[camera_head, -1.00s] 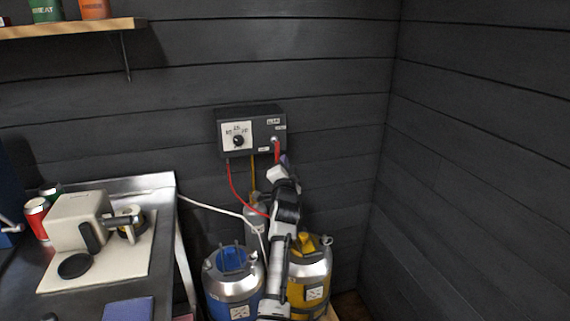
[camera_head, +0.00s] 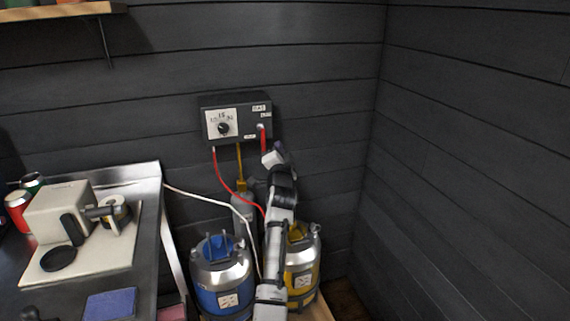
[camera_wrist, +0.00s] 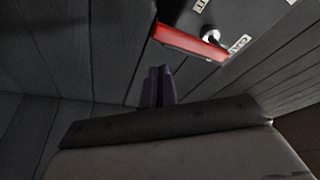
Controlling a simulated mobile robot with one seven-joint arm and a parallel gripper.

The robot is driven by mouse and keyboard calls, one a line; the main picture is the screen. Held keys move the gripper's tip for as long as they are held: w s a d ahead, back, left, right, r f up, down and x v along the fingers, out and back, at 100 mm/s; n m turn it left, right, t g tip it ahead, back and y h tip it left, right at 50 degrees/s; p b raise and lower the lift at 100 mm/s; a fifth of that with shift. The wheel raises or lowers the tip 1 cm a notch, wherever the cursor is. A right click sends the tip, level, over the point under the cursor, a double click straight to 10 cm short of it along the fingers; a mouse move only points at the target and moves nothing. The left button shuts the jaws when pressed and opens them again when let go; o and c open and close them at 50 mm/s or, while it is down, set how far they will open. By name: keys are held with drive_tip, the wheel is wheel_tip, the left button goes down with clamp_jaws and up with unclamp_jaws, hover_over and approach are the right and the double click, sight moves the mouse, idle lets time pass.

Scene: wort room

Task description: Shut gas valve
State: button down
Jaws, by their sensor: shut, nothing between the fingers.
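The gas valve is a red lever (camera_head: 264,141) on the right side of a dark control box (camera_head: 251,124) on the back wall. It hangs down from a pale pivot below a "GAS" label. In the wrist view the red lever (camera_wrist: 188,43) and pivot show at the upper right. My gripper (camera_head: 279,147) is just right of the lever's lower end in the head view. In the wrist view its dark fingers (camera_wrist: 158,83) are shut and empty, with a visible gap between them and the lever.
A dial (camera_head: 223,128) is on the box's left. Red and yellow hoses hang below. A blue-topped keg (camera_head: 222,278), a yellow-topped keg (camera_head: 303,264) and a grey cylinder (camera_head: 243,213) stand underneath. A counter (camera_head: 146,190) is at left; wall space right of the box is clear.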

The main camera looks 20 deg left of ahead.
drive_tip(key=r+b+v, duration=0.1)
drive_tip(key=b+v, duration=0.1)
drive_tip(key=v, duration=0.7)
drive_tip(key=shift+s+d+r, duration=0.4)
drive_tip(key=shift+d, duration=0.05)
